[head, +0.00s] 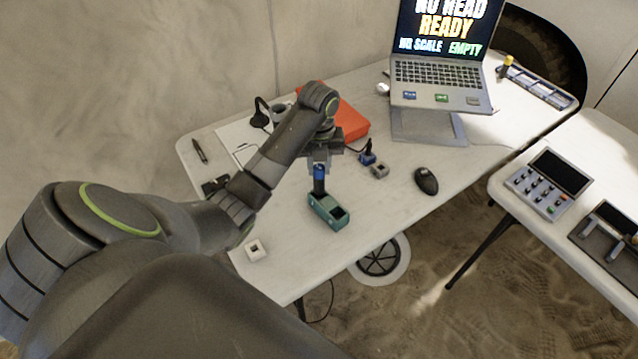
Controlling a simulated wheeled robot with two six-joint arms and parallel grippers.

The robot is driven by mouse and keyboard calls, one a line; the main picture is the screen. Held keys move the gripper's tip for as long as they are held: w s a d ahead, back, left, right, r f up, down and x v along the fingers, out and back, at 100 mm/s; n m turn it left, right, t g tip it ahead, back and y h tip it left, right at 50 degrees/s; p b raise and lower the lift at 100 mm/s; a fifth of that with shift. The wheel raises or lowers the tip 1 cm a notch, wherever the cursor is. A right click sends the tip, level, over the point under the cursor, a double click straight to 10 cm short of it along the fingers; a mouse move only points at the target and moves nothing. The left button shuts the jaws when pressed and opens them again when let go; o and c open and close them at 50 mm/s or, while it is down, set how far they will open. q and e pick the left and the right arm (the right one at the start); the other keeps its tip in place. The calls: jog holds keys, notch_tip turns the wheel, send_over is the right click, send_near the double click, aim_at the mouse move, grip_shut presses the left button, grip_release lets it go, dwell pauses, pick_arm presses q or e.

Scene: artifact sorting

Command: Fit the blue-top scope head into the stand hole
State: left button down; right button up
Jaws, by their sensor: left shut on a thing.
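The blue-top scope head (319,173) hangs upright under my left gripper (319,160), which is shut on its blue top. Its dark lower end is over the left end of a teal-green block-shaped stand (327,216) on the white table. I cannot tell whether the scope head is in the stand hole, touching the rim or just above it. A dark square opening shows in the stand's right part. My right gripper is not in view.
Small blue (367,159) and grey (379,171) blocks lie right of my gripper, with a black mouse (426,181) beyond. A laptop (440,73) on a riser and an orange box (346,122) stand behind. A white cube (256,250) sits near the front edge.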

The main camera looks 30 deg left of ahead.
aim_at(319, 179)
pick_arm(q)
notch_tip(319, 179, down, 4)
jog(key=shift+s+f+p, duration=0.1)
jog(key=shift+f+p, duration=0.15)
jog(key=shift+p, duration=0.4)
jog(key=shift+f, duration=0.25)
jog(key=shift+f, duration=0.15)
jog(key=c, duration=1.1)
grip_release()
jog(key=shift+c, duration=0.2)
notch_tip(319, 179, up, 6)
jog(key=shift+r, duration=0.1)
notch_tip(319, 179, up, 5)
jog(key=p, duration=0.4)
jog(key=shift+r+p, duration=0.6)
jog(key=shift+p, duration=0.3)
